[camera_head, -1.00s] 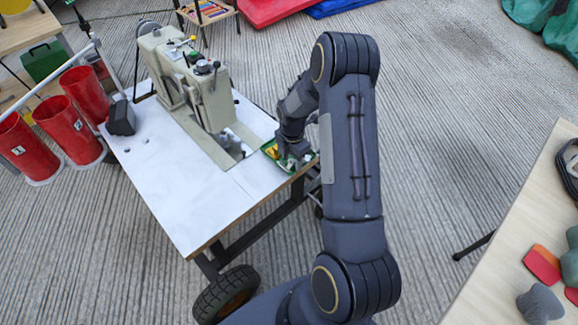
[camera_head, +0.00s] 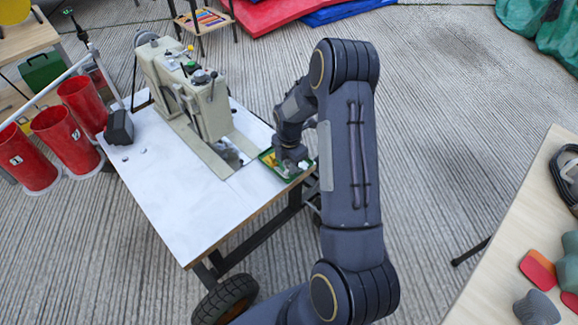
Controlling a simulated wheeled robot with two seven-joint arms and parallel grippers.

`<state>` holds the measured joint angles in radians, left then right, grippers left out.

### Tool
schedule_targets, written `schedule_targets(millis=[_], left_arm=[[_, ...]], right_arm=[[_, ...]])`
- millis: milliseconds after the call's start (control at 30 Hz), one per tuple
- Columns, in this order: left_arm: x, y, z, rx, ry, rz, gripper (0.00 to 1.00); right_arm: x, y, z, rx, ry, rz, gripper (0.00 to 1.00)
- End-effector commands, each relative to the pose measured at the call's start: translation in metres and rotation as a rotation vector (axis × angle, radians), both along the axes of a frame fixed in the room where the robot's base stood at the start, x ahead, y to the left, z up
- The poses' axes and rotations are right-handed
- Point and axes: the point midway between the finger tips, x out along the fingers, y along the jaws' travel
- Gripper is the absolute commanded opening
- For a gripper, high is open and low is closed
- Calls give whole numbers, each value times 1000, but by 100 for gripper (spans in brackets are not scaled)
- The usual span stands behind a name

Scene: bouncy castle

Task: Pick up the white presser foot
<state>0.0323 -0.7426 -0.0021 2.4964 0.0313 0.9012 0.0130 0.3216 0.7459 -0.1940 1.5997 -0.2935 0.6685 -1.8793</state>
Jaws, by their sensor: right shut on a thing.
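My right gripper (camera_head: 289,165) is at the green tray (camera_head: 267,157) on the right edge of the white sewing table (camera_head: 185,200). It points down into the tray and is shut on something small. The held thing is hidden by the gripper, so I cannot make out the white presser foot. A little yellow shows in the tray beside the gripper. The beige sewing machine (camera_head: 205,103) stands on the table to the left of the gripper. My left gripper is not in view.
Red cylinders (camera_head: 64,132) stand at the table's left, near a black box (camera_head: 119,127). A wooden table (camera_head: 490,285) with red, green and grey pieces is at the right. Red and blue mats (camera_head: 265,12) lie at the back. The table's front left is clear.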

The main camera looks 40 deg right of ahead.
Motion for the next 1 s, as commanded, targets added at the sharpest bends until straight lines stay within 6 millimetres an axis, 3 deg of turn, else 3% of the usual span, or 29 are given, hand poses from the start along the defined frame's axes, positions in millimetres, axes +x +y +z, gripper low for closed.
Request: schedule_targets(millis=[100,400,700,1000], left_arm=[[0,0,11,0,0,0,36],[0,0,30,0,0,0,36],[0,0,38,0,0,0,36],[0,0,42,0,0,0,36]], right_arm=[[0,0,24,-1,-3,0,0],[-38,36,83,-1,-4,3,0],[-82,78,106,-1,-1,4,0],[-101,95,115,-1,-1,1,0]])
